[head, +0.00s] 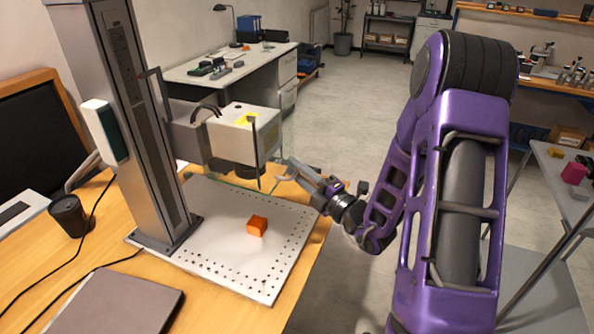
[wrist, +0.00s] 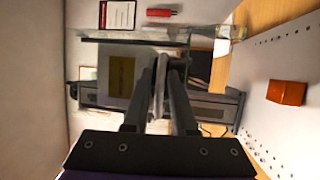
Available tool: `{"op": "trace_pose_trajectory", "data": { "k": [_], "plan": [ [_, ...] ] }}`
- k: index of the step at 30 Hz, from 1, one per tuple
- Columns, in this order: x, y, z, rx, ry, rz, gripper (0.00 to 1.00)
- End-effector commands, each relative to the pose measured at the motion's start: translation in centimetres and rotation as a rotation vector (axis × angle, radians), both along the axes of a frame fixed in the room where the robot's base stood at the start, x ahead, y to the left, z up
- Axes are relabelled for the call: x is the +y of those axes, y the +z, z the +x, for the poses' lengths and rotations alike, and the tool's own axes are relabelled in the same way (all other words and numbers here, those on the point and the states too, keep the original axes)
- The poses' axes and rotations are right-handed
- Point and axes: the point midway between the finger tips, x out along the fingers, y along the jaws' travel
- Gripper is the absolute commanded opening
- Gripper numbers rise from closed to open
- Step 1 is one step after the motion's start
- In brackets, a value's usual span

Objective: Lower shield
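The laser marker's head (head: 238,135) is a pale box on a grey column, above a perforated plate (head: 225,280). A clear, faintly green shield panel (head: 282,140) hangs by the head; its edges are hard to make out. My gripper (head: 283,170) reaches in from the right, beside the panel and above the plate's far edge. In the wrist view my fingers (wrist: 161,70) point at the marker head, with a thin grey piece (wrist: 159,88) between them. That piece may be a shield edge or handle. I cannot tell whether the fingers press on it.
An orange block (head: 257,226) sits on the plate, and also shows in the wrist view (wrist: 287,92). A dark cup (head: 70,215) and a grey laptop (head: 118,302) are on the wooden table (head: 40,270). Open floor lies behind.

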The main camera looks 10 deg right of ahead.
Motion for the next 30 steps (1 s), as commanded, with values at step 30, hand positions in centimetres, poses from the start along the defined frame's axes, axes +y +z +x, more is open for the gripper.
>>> {"op": "trace_pose_trajectory", "data": {
  "k": [30],
  "plan": [
    [-0.01,-0.04,-0.07,0.001,0.001,-0.001,0.0]
  ]
}}
